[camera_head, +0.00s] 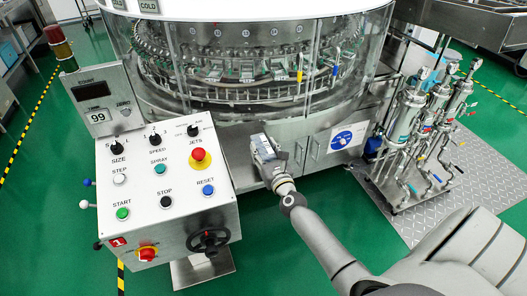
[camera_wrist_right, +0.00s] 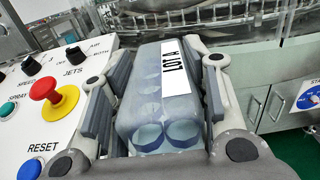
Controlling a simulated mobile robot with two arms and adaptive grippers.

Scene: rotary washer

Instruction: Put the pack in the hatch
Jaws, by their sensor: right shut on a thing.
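The washer's curved clear enclosure (camera_head: 225,105) stands behind and above the pack. I cannot tell which opening is the hatch. My left gripper is not in view.
The control panel (camera_head: 134,185) with knobs, buttons and a handwheel (camera_head: 208,240) stands close on the left. A filter and valve stand (camera_head: 403,120) sits on a checkered plate (camera_head: 430,205) at the right. Green floor is clear between them.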

